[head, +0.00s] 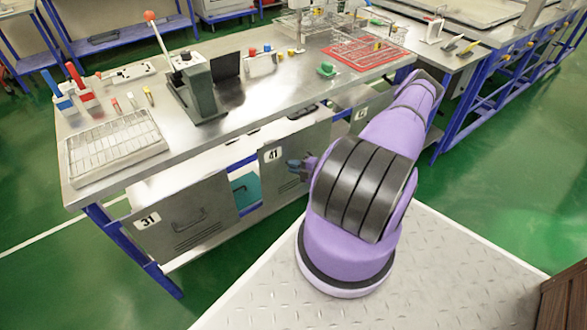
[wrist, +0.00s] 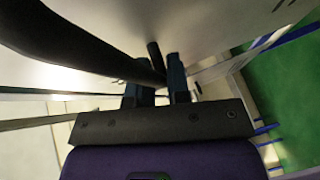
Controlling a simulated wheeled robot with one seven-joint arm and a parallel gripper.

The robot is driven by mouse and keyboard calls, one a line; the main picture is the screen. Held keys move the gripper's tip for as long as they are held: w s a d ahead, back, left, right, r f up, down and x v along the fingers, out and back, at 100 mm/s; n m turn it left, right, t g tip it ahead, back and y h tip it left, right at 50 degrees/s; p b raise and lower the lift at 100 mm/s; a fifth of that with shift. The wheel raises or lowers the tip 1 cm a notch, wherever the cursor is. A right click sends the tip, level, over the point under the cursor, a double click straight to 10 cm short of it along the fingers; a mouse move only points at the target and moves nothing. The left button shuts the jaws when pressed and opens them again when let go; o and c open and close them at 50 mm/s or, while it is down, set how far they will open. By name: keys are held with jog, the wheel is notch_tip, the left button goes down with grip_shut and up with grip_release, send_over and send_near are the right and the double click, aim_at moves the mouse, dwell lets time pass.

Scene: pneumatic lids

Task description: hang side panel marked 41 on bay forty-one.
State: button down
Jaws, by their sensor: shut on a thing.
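The grey side panel marked 41 (head: 270,178) stands upright at the front of the bench's lower shelf, right of an open gap. My gripper (head: 297,166) is at its face, partly hidden by my purple arm. In the wrist view my gripper (wrist: 160,84) has its dark fingers shut on the panel's black handle (wrist: 85,58). The pale panel face (wrist: 150,20) fills the top of that view. Bay forty-one is mostly hidden behind the panel and arm. I cannot tell whether the panel's upper edge is hooked on the rail or apart from it.
A panel marked 31 (head: 182,217) covers the bay at left. A teal box (head: 246,190) shows in the gap between the panels. The metal bench top (head: 225,130) above carries a lever fixture (head: 193,85) and a wire tray (head: 115,145). Green floor (head: 500,170) is clear at right.

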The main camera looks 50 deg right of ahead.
jog(key=shift+w+r, duration=0.15)
jog(key=shift+r, duration=0.75)
jog(key=s+a, duration=0.2)
jog(key=s, duration=0.8)
jog(key=shift+a+f, duration=0.15)
jog(key=shift+a, duration=0.05)
dwell(1.1)
jog(key=c, duration=1.4)
grip_release()
jog(key=v, duration=1)
jog(key=shift+s+d, duration=0.2)
jog(key=shift+s, duration=0.15)
